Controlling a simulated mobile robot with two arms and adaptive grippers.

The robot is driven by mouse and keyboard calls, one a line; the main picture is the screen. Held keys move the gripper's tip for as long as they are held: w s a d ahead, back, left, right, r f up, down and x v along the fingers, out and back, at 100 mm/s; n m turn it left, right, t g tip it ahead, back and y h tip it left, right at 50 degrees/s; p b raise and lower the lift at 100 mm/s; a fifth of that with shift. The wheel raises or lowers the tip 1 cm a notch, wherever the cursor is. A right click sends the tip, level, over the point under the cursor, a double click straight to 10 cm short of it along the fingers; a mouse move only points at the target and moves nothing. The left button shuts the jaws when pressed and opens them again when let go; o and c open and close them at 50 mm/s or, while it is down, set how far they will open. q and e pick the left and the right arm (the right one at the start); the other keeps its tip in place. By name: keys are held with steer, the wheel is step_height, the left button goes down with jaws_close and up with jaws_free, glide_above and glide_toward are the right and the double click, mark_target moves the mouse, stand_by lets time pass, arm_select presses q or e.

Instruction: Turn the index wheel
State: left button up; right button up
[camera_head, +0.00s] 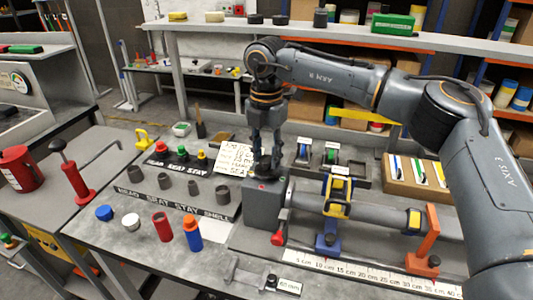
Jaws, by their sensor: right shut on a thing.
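My right arm reaches in from the right, and its gripper (262,168) points straight down at the top of a grey block (263,206). The fingers are shut on a small dark part on top of the block, which looks like the index wheel; the fingers hide most of it. A lever with a red knob (279,238) sticks out low at the block's front right. A grey tube (380,215) runs right from the block, with a yellow and blue clamp (337,196) around it. My left gripper is out of view.
Orange (429,238) and blue (328,238) supports stand under the tube, behind a ruler strip (370,277). A labelled rack (178,198) with grey sleeves stands left of the block. Red (162,228) and blue-orange (192,234) cylinders stand in front of it.

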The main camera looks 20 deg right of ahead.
mark_target(266, 158)
steer(key=n, duration=0.5)
steer(key=shift+n+b, duration=0.4)
steer(key=n, duration=0.6)
stand_by(0.4)
steer(key=o, duration=1.2)
steer(key=shift+c, duration=0.2)
steer(key=shift+r, duration=0.15)
step_height(266, 158, up, 12)
